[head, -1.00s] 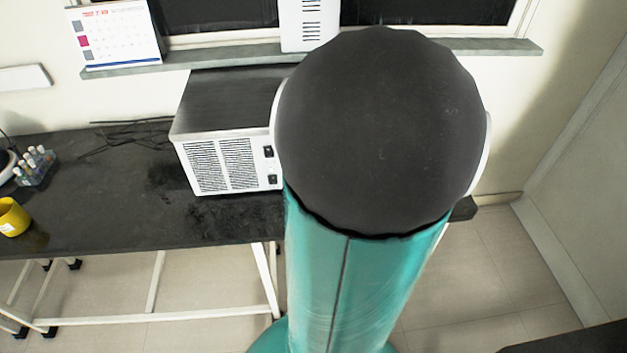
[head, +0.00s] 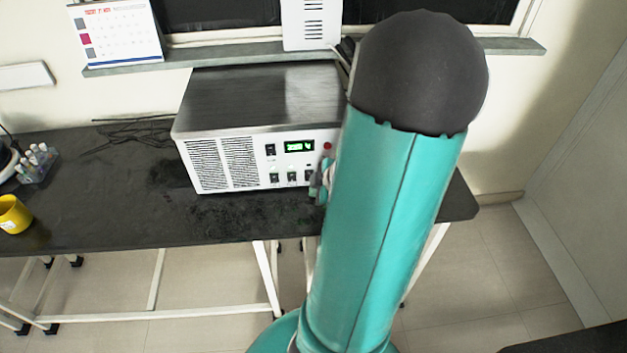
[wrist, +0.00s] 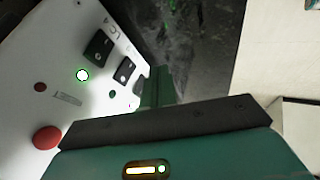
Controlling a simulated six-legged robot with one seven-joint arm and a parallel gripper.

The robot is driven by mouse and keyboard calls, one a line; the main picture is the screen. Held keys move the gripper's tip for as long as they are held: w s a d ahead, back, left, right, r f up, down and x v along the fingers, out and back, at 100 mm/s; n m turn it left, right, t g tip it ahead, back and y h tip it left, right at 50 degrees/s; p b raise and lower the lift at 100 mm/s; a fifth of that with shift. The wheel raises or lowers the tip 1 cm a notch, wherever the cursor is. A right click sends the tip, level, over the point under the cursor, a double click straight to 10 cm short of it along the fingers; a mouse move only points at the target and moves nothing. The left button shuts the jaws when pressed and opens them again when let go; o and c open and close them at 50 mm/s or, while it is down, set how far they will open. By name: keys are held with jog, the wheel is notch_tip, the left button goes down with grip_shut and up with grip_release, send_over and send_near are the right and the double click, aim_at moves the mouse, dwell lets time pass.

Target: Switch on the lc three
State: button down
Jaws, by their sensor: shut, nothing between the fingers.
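A white box-shaped device with a dark metallic top (head: 262,95) stands on the black bench. Its front has vents, a lit green display (head: 299,146), a red button (head: 327,146) and several dark switches, one of them a lower switch (head: 292,177). My gripper (wrist: 158,88) is shut and empty, close to the panel's edge near the rockers; contact cannot be told. No label marking lc three is readable.
The black bench (head: 110,215) has free room left of the device. Cables (head: 130,130), a rack of small bottles (head: 37,163) and a yellow cup (head: 14,214) are at the left. A window sill with a calendar (head: 117,30) runs behind.

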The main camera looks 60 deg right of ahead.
aim_at(307, 179)
jog(key=shift+w+d+f, duration=0.25)
jog(key=shift+w+d, duration=0.5)
jog(key=shift+w+d+f, duration=0.25)
jog(key=shift+w+d, duration=0.5)
jog(key=shift+w+d+f, duration=0.1)
jog(key=shift+w+d, duration=0.05)
jog(key=shift+r, duration=1.05)
jog(key=v, duration=1.3)
jog(key=shift+s, duration=0.3)
